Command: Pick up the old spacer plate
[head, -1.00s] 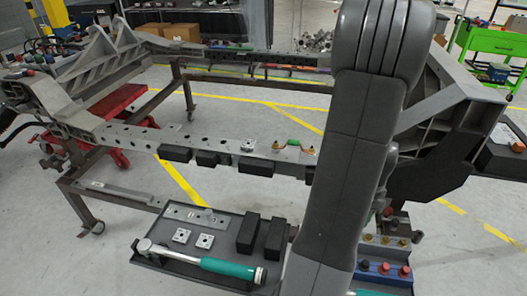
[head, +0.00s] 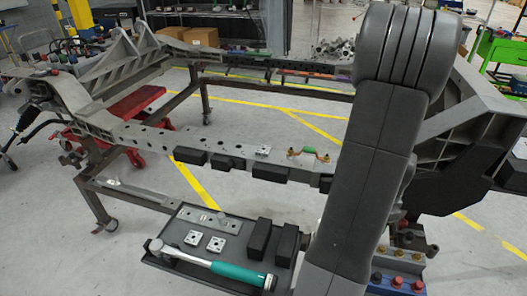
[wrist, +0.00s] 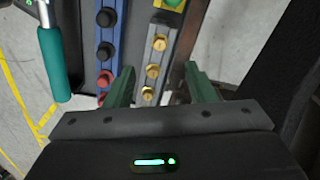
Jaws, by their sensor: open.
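A small square metal plate with a hole (head: 263,151) lies flat on top of the chassis rail (head: 225,149). Two similar square plates, a left one (head: 193,238) and a right one (head: 216,243), lie in the dark tray below the rail. I cannot tell from looks alone which is the old spacer plate. None of these plates shows in the wrist view. My gripper (wrist: 160,84) is open and empty, its green fingers spread above a strip of brass fittings (wrist: 153,71). In the head view my arm hides the gripper.
The tray (head: 170,263) also holds a teal-handled wrench (head: 235,274), black blocks (head: 259,239) and a long plate (head: 208,219). A blue strip with black and red knobs (wrist: 104,48) is beside the brass fittings. A copper-coloured part with a green middle (head: 309,152) sits on the rail.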

